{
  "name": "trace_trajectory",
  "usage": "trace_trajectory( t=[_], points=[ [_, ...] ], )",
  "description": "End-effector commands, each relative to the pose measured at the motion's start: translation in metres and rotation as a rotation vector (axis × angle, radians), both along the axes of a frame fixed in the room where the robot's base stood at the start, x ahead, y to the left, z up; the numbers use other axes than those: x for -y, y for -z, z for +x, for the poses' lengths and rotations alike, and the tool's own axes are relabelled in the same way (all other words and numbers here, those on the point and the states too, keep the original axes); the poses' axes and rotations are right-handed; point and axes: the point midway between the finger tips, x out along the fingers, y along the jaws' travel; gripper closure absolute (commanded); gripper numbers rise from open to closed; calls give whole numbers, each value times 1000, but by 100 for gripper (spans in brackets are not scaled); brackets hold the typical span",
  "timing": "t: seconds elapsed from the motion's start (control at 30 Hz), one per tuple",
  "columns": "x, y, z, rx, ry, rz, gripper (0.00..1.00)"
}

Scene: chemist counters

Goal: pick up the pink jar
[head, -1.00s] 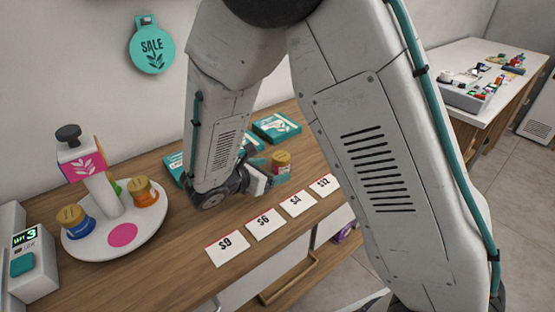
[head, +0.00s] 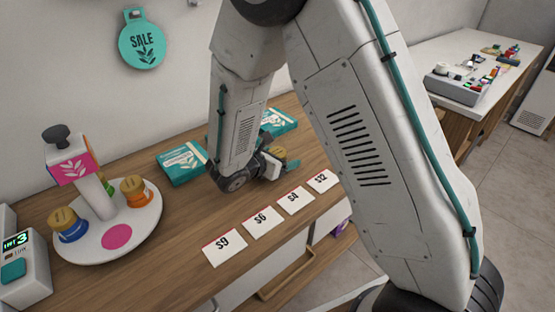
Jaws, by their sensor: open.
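A jar with a gold lid (head: 281,154) stands on the wooden counter behind the price cards. Its body is almost wholly hidden by my gripper, so its colour cannot be made out now; it looked reddish a second ago. My gripper (head: 282,167) is low over the counter, right at this jar, with a teal fingertip showing on its right side. The jaws are open. Whether the jar is between the fingers or touched by them cannot be told. No other jar in view is clearly pink.
A round white stand (head: 150,222) at left holds a blue jar (head: 70,232) and an orange jar (head: 137,197). Teal boxes (head: 182,163) lie near the wall. Price cards (head: 262,221) line the front. A card terminal (head: 22,268) stands at far left.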

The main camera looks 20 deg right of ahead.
Motion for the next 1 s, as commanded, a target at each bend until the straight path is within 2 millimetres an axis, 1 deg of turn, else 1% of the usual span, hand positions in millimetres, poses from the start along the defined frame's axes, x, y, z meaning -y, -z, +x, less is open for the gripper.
trace_trajectory(
  t=[0.03, 0.07, 0.1, 0.17, 0.2, 0.23, 0.5, 0.63, 0.77, 0.93, 1.0],
  points=[
    [0, 0, 0, 0, 0, 0, 27],
    [0, 0, 0, 0, 0, 0, 29],
    [0, 0, 0, 0, 0, 0, 41],
    [0, 0, 0, 0, 0, 0, 57],
    [0, 0, 0, 0, 0, 0, 68],
    [0, 0, 0, 0, 0, 0, 76],
    [0, 0, 0, 1, 0, 0, 76],
    [0, -4, 0, 2, 1, 1, 76],
    [0, -14, 0, 3, 0, 1, 76],
    [0, -37, 0, 4, 1, 2, 76],
    [-11, -37, -9, 1, -3, -1, 76]
  ],
)
